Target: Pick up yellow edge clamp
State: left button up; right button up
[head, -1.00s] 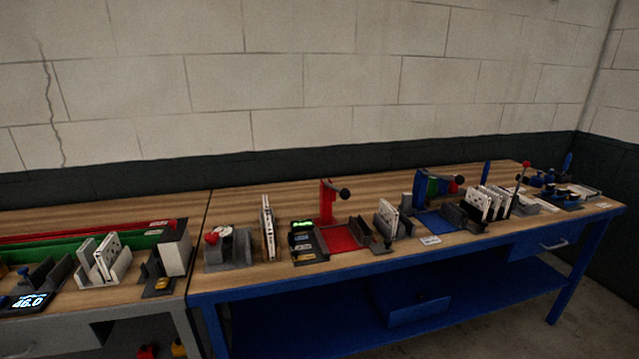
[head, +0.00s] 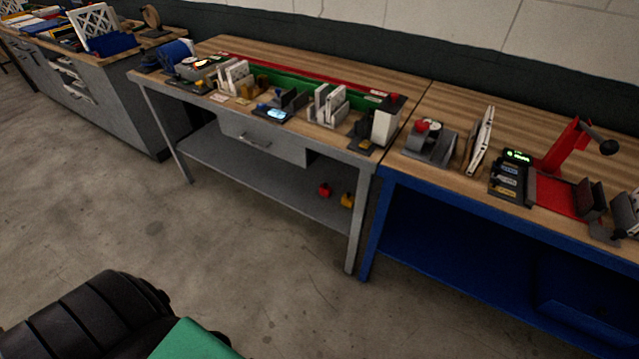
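A small yellow object (head: 347,200), possibly the yellow edge clamp, is on the lower shelf of the grey bench, near its right front leg. A similar small red object (head: 324,190) is just left of it. Both are too small to make out their shape. Other small yellow pieces (head: 262,81) stand among the fixtures on the bench top, and I cannot tell what they are. Neither of my grippers is in view.
The grey bench (head: 265,140) adjoins a blue bench (head: 480,235) on the right, carrying a red press (head: 565,148) and fixtures. A grey cabinet (head: 115,105) stands far left. The concrete floor (head: 220,250) in front is clear. A black ribbed part and green block show bottom left.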

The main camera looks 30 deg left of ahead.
aim_at(347, 201)
jog(key=u, duration=0.65)
jog(key=z, duration=0.9)
jog(key=j+z, duration=0.4)
jog(key=i+j+z, duration=0.1)
jog(key=j+z, duration=0.7)
jog(key=k+j+z, duration=0.15)
jog(key=j+z, duration=0.15)
jog(key=z, duration=0.15)
jog(key=k+j+z, duration=0.15)
jog(key=j+z, duration=0.25)
